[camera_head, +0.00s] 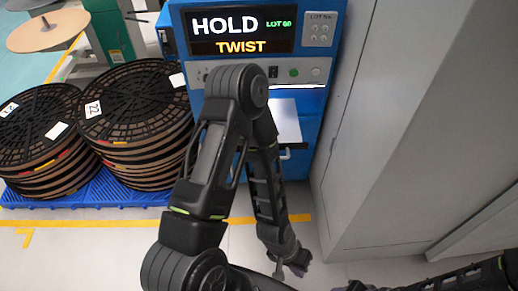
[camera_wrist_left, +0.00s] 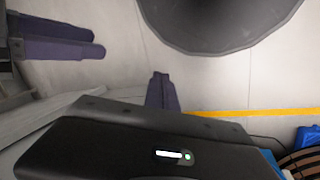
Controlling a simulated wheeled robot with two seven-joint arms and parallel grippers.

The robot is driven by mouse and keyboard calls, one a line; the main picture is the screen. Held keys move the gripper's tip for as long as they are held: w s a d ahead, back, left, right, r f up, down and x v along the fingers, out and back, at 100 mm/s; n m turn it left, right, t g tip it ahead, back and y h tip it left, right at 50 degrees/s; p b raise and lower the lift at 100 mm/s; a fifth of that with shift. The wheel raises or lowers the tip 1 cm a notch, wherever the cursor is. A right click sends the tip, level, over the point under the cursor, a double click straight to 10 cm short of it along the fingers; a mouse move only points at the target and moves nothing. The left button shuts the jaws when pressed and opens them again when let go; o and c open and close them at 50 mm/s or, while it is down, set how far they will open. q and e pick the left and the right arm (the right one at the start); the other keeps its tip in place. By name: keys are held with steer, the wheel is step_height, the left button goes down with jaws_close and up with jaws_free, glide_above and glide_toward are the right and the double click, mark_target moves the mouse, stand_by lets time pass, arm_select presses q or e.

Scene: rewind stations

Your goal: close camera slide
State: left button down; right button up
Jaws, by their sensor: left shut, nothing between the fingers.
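The blue rewind station (camera_head: 312,95) stands at the top middle of the head view, its screen (camera_head: 240,30) reading HOLD, LOT 60 and TWIST. A pale flat plate (camera_head: 286,122) shows at its front below the buttons, with a dark handle (camera_head: 295,146) under it. This may be the camera slide; my left arm covers its left part. My left gripper (camera_head: 292,266) is shut and empty, pointing down over the floor, well below and apart from the handle. It also shows in the left wrist view (camera_wrist_left: 163,92). My right gripper (camera_head: 356,287) is partly cut off at the bottom edge; its jaws are unclear.
Stacks of black reels (camera_head: 135,105) sit on a blue pallet (camera_head: 120,194) at left. A tall grey cabinet (camera_head: 400,120) stands close to the station's right side. A yellow line (camera_head: 100,223) crosses the pale floor, which is clear in front of the station.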

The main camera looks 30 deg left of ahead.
arm_select(q)
steer(key=shift+a, duration=0.1)
steer(key=w+a+r+m+t+b, duration=0.2)
steer(key=w+a+r+m, duration=0.1)
steer(key=w+a, duration=0.4)
steer(key=w+a+r+m+t+b, duration=0.2)
steer(key=w+a+r+t, duration=0.1)
steer(key=w+a, duration=0.5)
steer(key=a+r+m+t+y+b, duration=0.1)
steer(key=a+r+m+y, duration=0.1)
steer(key=a, duration=0.7)
steer(key=a+r+m+y, duration=0.2)
steer(key=a+r+m, duration=0.2)
steer(key=a, duration=0.6)
steer(key=shift+r+t+b, duration=0.35)
steer(key=shift+r+t, duration=0.05)
steer(key=shift+r, duration=0.4)
